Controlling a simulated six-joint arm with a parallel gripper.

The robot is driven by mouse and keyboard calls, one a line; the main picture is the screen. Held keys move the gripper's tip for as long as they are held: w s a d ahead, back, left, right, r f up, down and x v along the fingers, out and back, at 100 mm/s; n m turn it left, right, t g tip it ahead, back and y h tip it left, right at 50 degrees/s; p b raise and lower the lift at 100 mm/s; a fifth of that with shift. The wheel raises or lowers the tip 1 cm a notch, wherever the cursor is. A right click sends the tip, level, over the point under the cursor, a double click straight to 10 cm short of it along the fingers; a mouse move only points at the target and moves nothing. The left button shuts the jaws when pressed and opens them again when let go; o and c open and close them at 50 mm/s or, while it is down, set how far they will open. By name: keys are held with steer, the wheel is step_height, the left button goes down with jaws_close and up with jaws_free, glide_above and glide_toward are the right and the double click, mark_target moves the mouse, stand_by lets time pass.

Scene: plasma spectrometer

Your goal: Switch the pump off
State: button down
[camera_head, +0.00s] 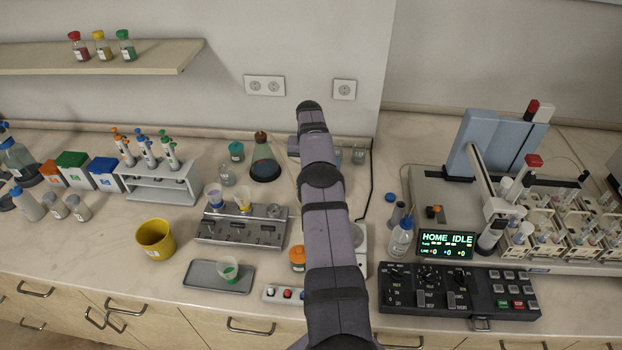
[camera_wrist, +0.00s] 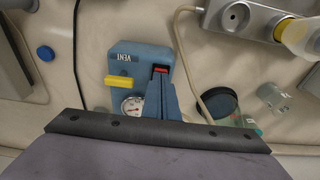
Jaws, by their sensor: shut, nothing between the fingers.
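The pump (camera_wrist: 148,54) is a blue-grey box marked VENT in the wrist view. It has a yellow lever (camera_wrist: 118,82) on its left side, a round dial gauge (camera_wrist: 132,105) and a red switch (camera_wrist: 160,69) in a dark slot. My gripper (camera_wrist: 162,82) is shut and empty, its narrow fingers pointing at the switch and overlapping the slot's lower part. I cannot tell whether the tips touch the switch, nor which way it is set.
A hose (camera_wrist: 181,50) runs beside the pump. A dark-based flask (camera_wrist: 220,104) and small clear glassware (camera_wrist: 273,96) stand to its right in the wrist view. In the head view, a display (camera_head: 447,246) reads HOME IDLE, and a control panel (camera_head: 470,291) lies at the front right.

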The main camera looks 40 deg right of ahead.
stand_by(0.3)
step_height(320, 180, up, 7)
steer(key=p, duration=0.3)
stand_by(0.6)
steer(key=shift+f, duration=0.1)
steer(key=s+a+r+n+b, duration=0.2)
steer(key=s+a+n+b, duration=0.1)
steer(key=a, duration=0.9)
steer(key=s+a+r+n+b, duration=0.15)
steer(key=s+a, duration=0.25)
steer(key=a, duration=0.8)
steer(key=s+a+f+n+b, duration=0.1)
steer(key=s+a+f, duration=0.1)
steer(key=s+a, duration=0.2)
steer(key=s+a+f+n+b, duration=0.2)
steer(key=s+a, duration=0.2)
steer(key=s, duration=0.7)
steer(key=s+a+f+n+g+y+b, duration=0.1)
steer(key=s+a, duration=0.3)
steer(key=s, duration=0.4)
steer(key=shift+a+f+b, duration=0.35)
steer(key=shift+f+b, duration=0.05)
steer(key=shift+f, duration=0.35)
steer(key=shift+n, duration=0.25)
